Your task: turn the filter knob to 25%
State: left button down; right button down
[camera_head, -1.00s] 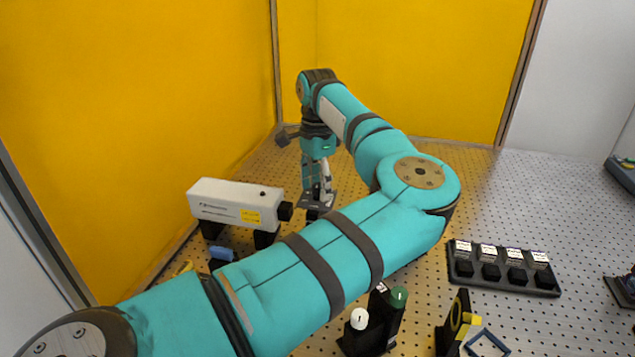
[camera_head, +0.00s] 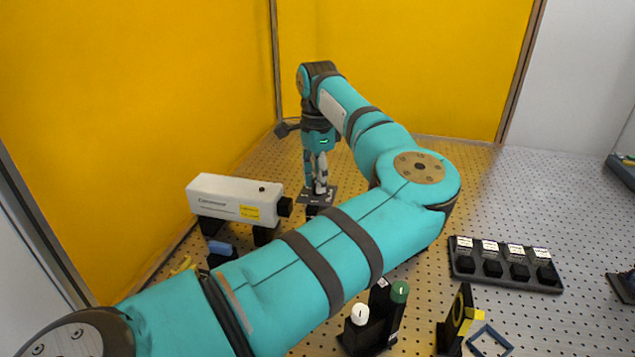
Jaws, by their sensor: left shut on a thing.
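My left arm reaches from the lower left across the table. Its gripper (camera_head: 318,187) points down at a small dark plate with pale marks (camera_head: 327,197), in front of the laser box. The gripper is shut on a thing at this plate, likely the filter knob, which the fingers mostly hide. I cannot read which mark the knob points to. My right gripper is not in view.
A white laser box (camera_head: 235,199) stands on black mounts left of the gripper. A black rack (camera_head: 505,265) with several dark blocks lies at right. A black stand with white and green knobs (camera_head: 375,315) and a yellow-black mount (camera_head: 460,318) stand in front.

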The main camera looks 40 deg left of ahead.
pick_arm(q)
jog(key=m+b, duration=0.2)
jog(key=shift+f+m, duration=0.15)
jog(key=shift+m, duration=0.15)
jog(key=m+b, duration=0.1)
jog(key=m, duration=0.1)
jog(key=shift+m, duration=0.4)
jog(key=m+b, duration=0.2)
jog(key=m, duration=0.1)
jog(key=shift+m, duration=0.3)
jog(key=m+b, duration=0.1)
jog(key=m, duration=0.2)
jog(key=shift+m+b, duration=0.3)
jog(key=m+b, duration=0.2)
jog(key=m, duration=0.3)
jog(key=shift+r+m+b, duration=0.15)
jog(key=shift+m+b, duration=0.1)
jog(key=shift+m, duration=0.8)
jog(key=shift+r+m+b, duration=0.1)
jog(key=shift+m+b, duration=0.15)
jog(key=shift+m, duration=0.8)
jog(key=c, duration=1.1)
grip_release()
